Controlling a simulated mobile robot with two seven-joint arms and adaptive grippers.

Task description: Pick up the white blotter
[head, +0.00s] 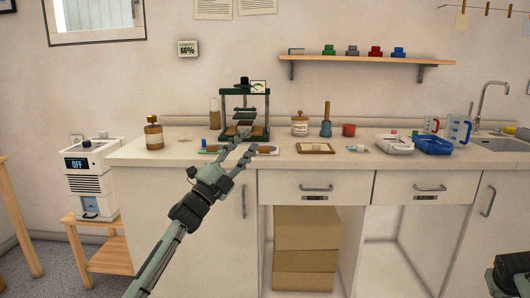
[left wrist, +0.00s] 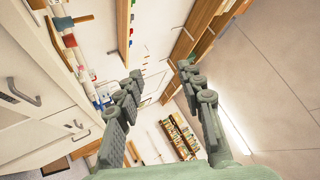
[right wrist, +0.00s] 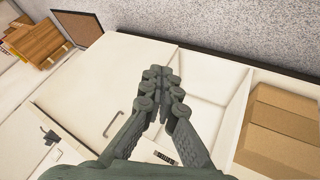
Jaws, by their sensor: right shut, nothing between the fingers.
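I cannot clearly single out the white blotter. A pale flat sheet (head: 275,152) lies on the counter, partly hidden behind my left gripper, and a small light card with a whitish piece on it (head: 357,148) lies further right; either may be it. My left gripper (head: 258,142) is open and empty, its fingers spread in front of the pale sheet in the picture. The left wrist view shows the spread fingers (left wrist: 160,85) with nothing between them. My right gripper (right wrist: 163,72) is shut and empty, low in front of the cabinets.
A green press (head: 245,105) stands behind my left gripper. A brown bottle (head: 154,132), a wooden frame (head: 316,148), a white tray (head: 395,146) and a blue tray (head: 433,146) stand along the counter (head: 300,162). Cardboard boxes (head: 305,230) fill the opening below.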

